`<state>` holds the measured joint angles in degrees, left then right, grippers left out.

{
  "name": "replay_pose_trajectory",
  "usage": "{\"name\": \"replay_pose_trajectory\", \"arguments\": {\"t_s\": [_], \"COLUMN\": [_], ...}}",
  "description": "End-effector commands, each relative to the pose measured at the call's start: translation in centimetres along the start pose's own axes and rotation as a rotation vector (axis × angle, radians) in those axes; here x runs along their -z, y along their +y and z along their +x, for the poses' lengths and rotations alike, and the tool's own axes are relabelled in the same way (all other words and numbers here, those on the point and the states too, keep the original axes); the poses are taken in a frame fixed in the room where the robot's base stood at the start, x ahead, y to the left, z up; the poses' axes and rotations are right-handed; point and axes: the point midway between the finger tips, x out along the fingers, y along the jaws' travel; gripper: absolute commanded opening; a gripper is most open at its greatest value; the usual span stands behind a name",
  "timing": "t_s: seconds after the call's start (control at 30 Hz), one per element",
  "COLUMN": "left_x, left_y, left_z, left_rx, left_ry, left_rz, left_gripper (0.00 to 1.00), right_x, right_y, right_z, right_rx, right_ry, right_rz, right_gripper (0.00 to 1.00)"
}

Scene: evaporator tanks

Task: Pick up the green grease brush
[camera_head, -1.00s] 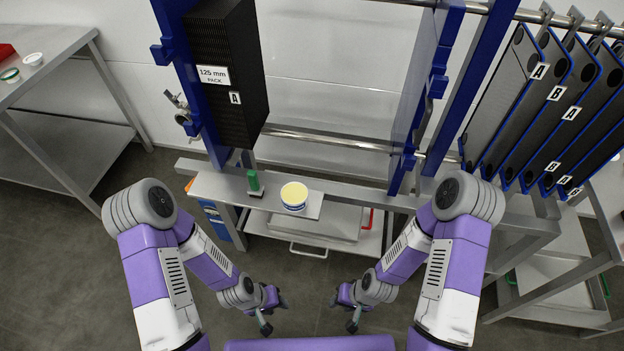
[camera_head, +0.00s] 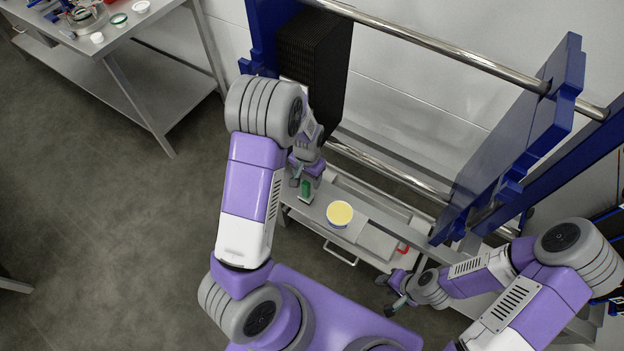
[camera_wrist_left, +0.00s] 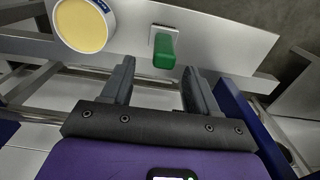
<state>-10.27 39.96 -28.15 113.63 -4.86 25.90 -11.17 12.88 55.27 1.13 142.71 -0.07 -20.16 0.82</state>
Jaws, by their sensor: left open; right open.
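The green grease brush (camera_head: 306,191) stands on a narrow metal shelf (camera_head: 372,239) in front of the blue frame. In the left wrist view the brush (camera_wrist_left: 164,48) shows its green handle over a pale square base. My left gripper (camera_head: 306,172) is open and right by the brush in the head view. In the left wrist view the open fingers (camera_wrist_left: 156,80) point toward the brush, which lies beyond the tips and between their lines, apart from both. My right gripper (camera_head: 392,291) is open and empty, low in front of the frame.
A round tub with yellow contents (camera_head: 340,214) stands on the shelf to the right of the brush. A dark plate pack (camera_head: 318,60) hangs behind my left arm. Blue uprights (camera_head: 515,135) and metal rails flank the shelf. A side table (camera_head: 135,25) with small items stands at upper left.

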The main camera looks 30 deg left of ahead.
Motion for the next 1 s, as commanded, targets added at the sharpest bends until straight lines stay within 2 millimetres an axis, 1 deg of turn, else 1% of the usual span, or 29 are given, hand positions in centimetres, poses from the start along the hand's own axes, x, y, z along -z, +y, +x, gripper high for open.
{"name": "replay_pose_trajectory", "arguments": {"t_s": [0.03, 0.27, 0.4, 0.5, 0.63, 0.83, 1.0], "left_x": [-0.1, -0.2, -0.5, -0.4, -0.3, -0.3, -0.3], "left_y": [0.0, -0.1, -0.5, -0.5, -0.5, -0.5, -0.5], "left_z": [0.7, 3.4, 5.6, 6.8, 7.4, 7.4, 7.4], "left_rx": [-0.001, -0.002, -0.002, -0.002, -0.002, -0.002, -0.002], "left_ry": [-0.002, -0.003, -0.004, -0.002, 0.001, 0.001, 0.001], "left_rz": [-0.001, -0.002, -0.003, -0.002, -0.001, -0.001, -0.001], "left_gripper": [0.60, 0.60, 0.60, 0.60, 0.60, 0.60, 0.34], "right_x": [0.0, 0.0, 0.0, 0.1, 0.1, 0.1, 0.1], "right_y": [0.1, 0.2, 0.4, 0.4, 0.4, 0.4, 0.4], "right_z": [0.2, 0.6, 0.9, 1.1, 1.2, 1.1, 1.1], "right_rx": [0.000, 0.000, 0.000, 0.000, 0.000, 0.000, 0.000], "right_ry": [0.000, -0.001, 0.000, 0.000, 0.000, 0.000, 0.000], "right_rz": [0.000, 0.000, 0.000, 0.000, 0.000, 0.000, 0.000], "right_gripper": [0.43, 0.43, 0.43, 0.43, 0.43, 0.43, 0.43]}}
